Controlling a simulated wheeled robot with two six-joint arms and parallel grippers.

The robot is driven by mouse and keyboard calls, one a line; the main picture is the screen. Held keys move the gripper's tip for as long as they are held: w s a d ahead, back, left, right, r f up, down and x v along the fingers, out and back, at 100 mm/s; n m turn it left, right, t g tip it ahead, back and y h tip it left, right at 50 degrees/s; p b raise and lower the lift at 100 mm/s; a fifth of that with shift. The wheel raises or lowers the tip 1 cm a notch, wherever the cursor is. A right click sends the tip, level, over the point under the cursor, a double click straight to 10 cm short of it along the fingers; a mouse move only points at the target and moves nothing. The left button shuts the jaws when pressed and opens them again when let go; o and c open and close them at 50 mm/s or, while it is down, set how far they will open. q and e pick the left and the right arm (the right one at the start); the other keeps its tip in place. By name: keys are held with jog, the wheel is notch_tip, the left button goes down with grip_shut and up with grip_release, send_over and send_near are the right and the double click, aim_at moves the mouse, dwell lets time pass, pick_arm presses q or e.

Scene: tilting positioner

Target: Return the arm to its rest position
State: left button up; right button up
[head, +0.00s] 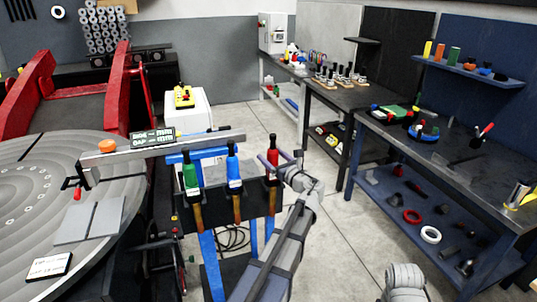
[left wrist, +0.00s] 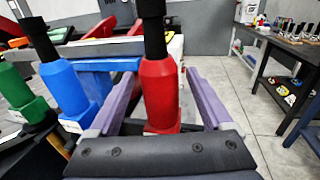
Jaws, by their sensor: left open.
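My left gripper (head: 275,160) is open at the rack (head: 212,198). Its two purple fingers also show in the left wrist view (left wrist: 162,78), one on each side of the red tool (left wrist: 160,92). I see gaps between the fingers and the red body, so it is not gripped. The red tool (head: 271,171) stands upright at the rack's right end. A blue tool (head: 233,170) and a green tool (head: 190,176) stand to its left. My left arm reaches up from the bottom of the head view. My right gripper is not in view.
A round slotted table (head: 40,190) with a metal bar (head: 205,145) is at left, beside a red frame (head: 25,90). Workbenches (head: 440,150) with parts line the right. The floor (head: 350,235) between rack and benches is clear.

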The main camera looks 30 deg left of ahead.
pick_arm(q)
jog(key=v, duration=0.5)
jog(key=shift+s, duration=0.1)
jog(key=shift+d, duration=0.1)
jog(key=s+d+f+n+g+h, duration=0.2)
jog(key=s+d+f+n+h, duration=0.2)
jog(key=s+d+f+n, duration=0.3)
jog(key=s+d+f+n+g+h, duration=0.35)
jog(key=s+d+f+n, duration=0.2)
jog(key=d+f, duration=0.35)
jog(key=s+d+f+n+g+h, duration=0.1)
jog(key=s+d+f+n+h, duration=0.2)
jog(key=s+d, duration=0.3)
jog(key=s+d+f+n+g+h, duration=0.2)
jog(key=s+d+n+h, duration=0.2)
jog(key=d, duration=0.6)
jog(key=shift+s+d+f, duration=0.25)
jog(key=shift+s+f, duration=0.15)
jog(key=shift+s, duration=0.85)
